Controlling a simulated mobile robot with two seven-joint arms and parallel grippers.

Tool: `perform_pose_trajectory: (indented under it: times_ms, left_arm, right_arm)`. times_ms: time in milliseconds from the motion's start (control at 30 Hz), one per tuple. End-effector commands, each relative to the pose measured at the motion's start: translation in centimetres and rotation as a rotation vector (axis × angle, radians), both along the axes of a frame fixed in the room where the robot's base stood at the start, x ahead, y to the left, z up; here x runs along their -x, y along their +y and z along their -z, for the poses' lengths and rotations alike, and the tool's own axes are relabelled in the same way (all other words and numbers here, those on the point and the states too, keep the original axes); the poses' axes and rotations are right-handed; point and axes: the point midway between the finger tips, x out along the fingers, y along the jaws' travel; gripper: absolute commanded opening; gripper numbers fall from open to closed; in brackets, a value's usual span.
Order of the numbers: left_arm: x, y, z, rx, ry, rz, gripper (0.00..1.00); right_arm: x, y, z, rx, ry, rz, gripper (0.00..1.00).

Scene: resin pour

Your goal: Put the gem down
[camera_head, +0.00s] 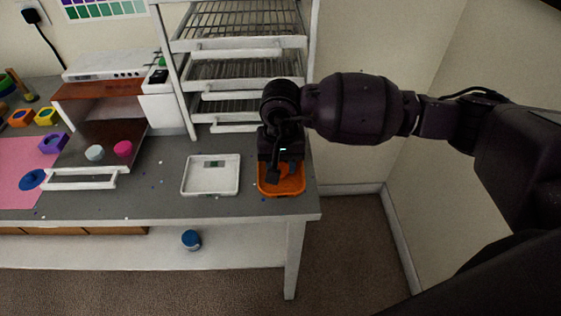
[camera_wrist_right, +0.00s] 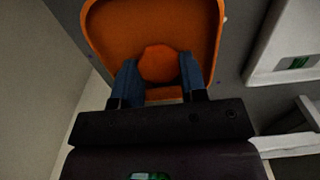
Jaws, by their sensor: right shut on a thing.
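My right gripper (camera_head: 276,172) reaches down over an orange tray (camera_head: 295,187) at the right end of the grey table. In the right wrist view the blue fingertips (camera_wrist_right: 160,78) are shut on the gem (camera_wrist_right: 159,62), an orange faceted piece. The gem is over or inside the orange tray (camera_wrist_right: 102,28), whose rim surrounds it. I cannot tell whether the gem touches the tray floor. In the head view the gripper mostly hides the gem. My left gripper is not in view.
A white scale (camera_head: 210,187) stands left of the orange tray. A wire-shelf rack (camera_head: 240,70) rises behind. An open cabinet (camera_head: 100,110) with pink (camera_head: 123,149) and pale (camera_head: 95,153) cups stands left. The table's front and right edges are close to the tray.

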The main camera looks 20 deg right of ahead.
Motion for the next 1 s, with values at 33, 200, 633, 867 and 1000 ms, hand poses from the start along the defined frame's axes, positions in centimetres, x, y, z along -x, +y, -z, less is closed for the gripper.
perform_pose_trajectory:
  times_ms: [33, 200, 633, 867, 1000]
  left_arm:
    - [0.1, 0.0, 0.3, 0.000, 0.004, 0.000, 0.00]
    - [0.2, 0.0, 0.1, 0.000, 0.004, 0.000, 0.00]
    - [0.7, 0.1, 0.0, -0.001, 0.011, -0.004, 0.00]
    - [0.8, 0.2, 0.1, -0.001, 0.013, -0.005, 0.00]
    - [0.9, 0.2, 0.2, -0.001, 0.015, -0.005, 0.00]
  right_arm:
    - [0.0, 0.0, 0.3, 0.000, 0.002, 0.000, 0.17]
    - [0.0, 0.0, 0.1, 0.000, 0.001, 0.000, 0.65]
    - [-0.1, 0.0, -0.9, -0.001, -0.003, 0.000, 0.65]
    - [-0.1, 0.0, -4.9, 0.000, -0.005, -0.001, 0.65]
    - [-0.1, 0.0, -7.6, -0.001, -0.003, -0.001, 0.65]
